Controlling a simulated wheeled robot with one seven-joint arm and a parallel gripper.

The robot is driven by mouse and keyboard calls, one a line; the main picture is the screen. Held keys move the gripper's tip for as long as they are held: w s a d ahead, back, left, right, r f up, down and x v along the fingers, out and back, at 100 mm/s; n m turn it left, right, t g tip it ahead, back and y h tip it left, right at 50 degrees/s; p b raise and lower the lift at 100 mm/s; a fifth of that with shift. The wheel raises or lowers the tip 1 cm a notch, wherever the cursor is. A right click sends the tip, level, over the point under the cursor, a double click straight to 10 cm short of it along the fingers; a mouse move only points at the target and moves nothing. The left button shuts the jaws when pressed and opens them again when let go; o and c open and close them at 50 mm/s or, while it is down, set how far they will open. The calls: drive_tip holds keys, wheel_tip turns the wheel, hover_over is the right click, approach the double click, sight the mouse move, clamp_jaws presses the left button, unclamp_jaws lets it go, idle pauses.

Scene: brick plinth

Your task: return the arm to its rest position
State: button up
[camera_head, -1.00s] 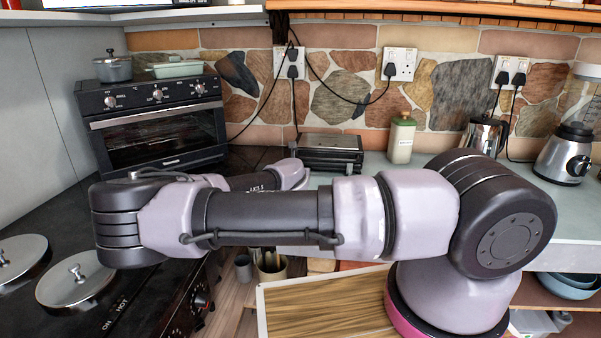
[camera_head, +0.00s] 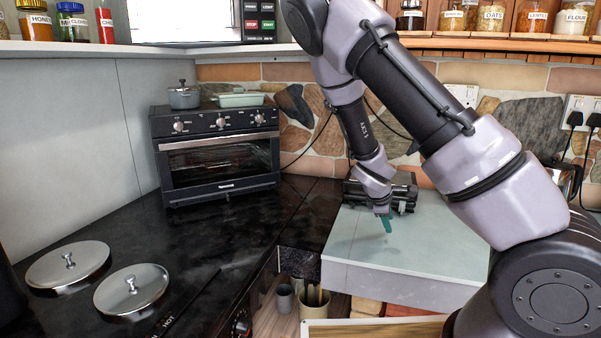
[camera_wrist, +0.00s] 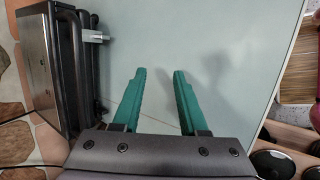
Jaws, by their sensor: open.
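My gripper (camera_head: 386,224) hangs at the end of my raised arm, above the pale counter (camera_head: 400,262) in the head view. In the wrist view my gripper (camera_wrist: 157,95) shows two green fingers spread apart with nothing between them, over the bare pale counter (camera_wrist: 215,45). A dark press-like appliance (camera_head: 402,190) stands right beside and behind the gripper in the head view. In the wrist view the appliance (camera_wrist: 40,60) is at the left, apart from the fingers.
A black oven (camera_head: 220,155) with pots on top stands at the back left. Two steel lids (camera_head: 133,290) lie on the black hob at the front left. A shelf with jars (camera_head: 490,18) runs above the arm. The counter's front part is clear.

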drive_tip(key=s+a+r+m+y, duration=0.1)
drive_tip(key=s+r+m+y, duration=0.35)
drive_tip(key=r, duration=0.75)
drive_tip(key=s+r+m+y, duration=0.2)
drive_tip(key=s+r+m, duration=0.5)
drive_tip(key=r, duration=0.5)
drive_tip(key=s+r+m+t, duration=0.2)
drive_tip(key=s+r+m, duration=0.4)
drive_tip(key=s+r, duration=0.5)
drive_tip(key=shift+s+a+r, duration=0.15)
drive_tip(key=shift+s, duration=0.1)
drive_tip(key=shift+m, duration=0.25)
